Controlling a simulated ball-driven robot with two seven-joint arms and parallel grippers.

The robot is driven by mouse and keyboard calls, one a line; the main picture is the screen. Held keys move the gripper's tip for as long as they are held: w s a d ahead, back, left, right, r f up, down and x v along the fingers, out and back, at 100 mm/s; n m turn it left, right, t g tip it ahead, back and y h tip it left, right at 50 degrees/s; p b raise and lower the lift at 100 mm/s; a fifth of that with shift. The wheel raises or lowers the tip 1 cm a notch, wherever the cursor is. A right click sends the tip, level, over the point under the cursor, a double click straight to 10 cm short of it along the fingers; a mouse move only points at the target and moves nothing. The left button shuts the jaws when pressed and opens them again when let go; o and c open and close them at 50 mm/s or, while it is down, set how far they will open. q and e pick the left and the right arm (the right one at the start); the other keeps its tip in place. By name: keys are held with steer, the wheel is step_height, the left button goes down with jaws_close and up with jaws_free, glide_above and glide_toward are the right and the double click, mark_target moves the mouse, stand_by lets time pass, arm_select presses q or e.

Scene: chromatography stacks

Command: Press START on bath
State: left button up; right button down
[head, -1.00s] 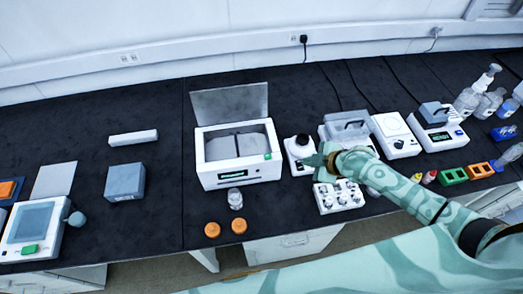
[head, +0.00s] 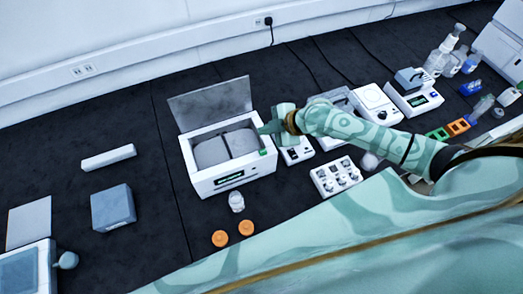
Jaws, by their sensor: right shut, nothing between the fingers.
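The bath (head: 204,183) is a white box with its grey lid (head: 210,103) raised and grey contents inside. Its front has a dark display with green text (head: 229,177). A small green button (head: 264,153) sits at its front right corner; any lettering on it is too small to read. My right gripper (head: 264,128) is shut and empty. Its tip points left at the bath's right rim, a little behind the green button in the picture. I cannot tell whether it touches the rim. My left gripper is not in view.
A white device (head: 297,151) stands right of the bath, partly behind my gripper. A white vial rack (head: 336,179) is in front of it. A clear vial (head: 236,201) and two orange caps (head: 220,238) (head: 246,228) lie before the bath. A grey block (head: 113,206) is left.

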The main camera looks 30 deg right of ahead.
steer(key=b, duration=0.6)
glide_above(266, 153)
step_height(266, 153, down, 7)
steer(key=shift+r, duration=0.1)
steer(key=shift+f+b, duration=0.7)
steer(key=shift+f, duration=0.15)
steer(key=shift+f, duration=0.15)
stand_by(0.7)
steer(key=shift+f, duration=0.25)
steer(key=shift+f+b, duration=0.45)
steer(key=shift+b, duration=0.1)
stand_by(0.5)
steer(key=shift+r, duration=0.15)
steer(key=shift+r+p, duration=0.75)
steer(key=shift+p, duration=0.05)
